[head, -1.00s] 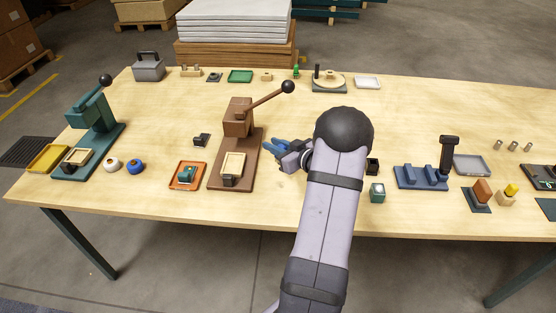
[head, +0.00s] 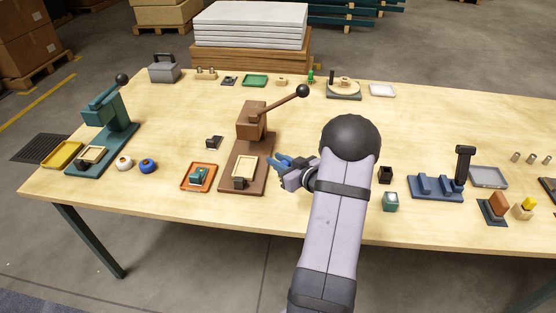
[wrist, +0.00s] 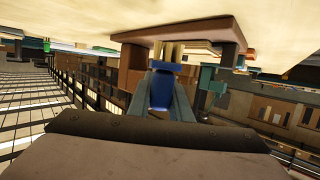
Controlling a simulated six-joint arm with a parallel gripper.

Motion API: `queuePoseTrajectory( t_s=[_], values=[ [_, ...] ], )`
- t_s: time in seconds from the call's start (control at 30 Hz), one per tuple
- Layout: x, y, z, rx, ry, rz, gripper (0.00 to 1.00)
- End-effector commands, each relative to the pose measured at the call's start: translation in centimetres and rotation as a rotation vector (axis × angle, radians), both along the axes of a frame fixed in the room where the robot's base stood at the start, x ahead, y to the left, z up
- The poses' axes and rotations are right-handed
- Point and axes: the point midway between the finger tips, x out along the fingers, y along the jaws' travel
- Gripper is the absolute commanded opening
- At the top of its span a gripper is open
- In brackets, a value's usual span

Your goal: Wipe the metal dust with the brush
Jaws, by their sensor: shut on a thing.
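My gripper (head: 281,162) is just right of the brown lever press (head: 252,125), above the table. In the wrist view, my gripper (wrist: 164,88) is shut on a blue piece (wrist: 161,90), which looks like the brush's handle. Pale tan strips beyond it may be bristles, but I cannot tell for sure. The brown press base lies past the fingers in that view. A tan tray (head: 246,160) sits on the press base, with a small dark block at its near end. No metal dust can be made out at this size.
An orange tray (head: 198,177) stands left of the brown press, and a teal lever press (head: 110,125) at the far left. A dark cup (head: 385,174), green box (head: 390,201) and blue stand (head: 436,187) are to the right.

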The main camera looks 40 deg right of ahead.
Motion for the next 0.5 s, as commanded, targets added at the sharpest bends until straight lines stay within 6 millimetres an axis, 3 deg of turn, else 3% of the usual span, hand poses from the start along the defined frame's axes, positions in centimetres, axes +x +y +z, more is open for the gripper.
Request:
queuePoseTrajectory(
  t_s=[0.5],
  values=[
    [0.0, 0.0, -5.3, 0.000, -0.001, 0.000, 0.00]
  ],
)
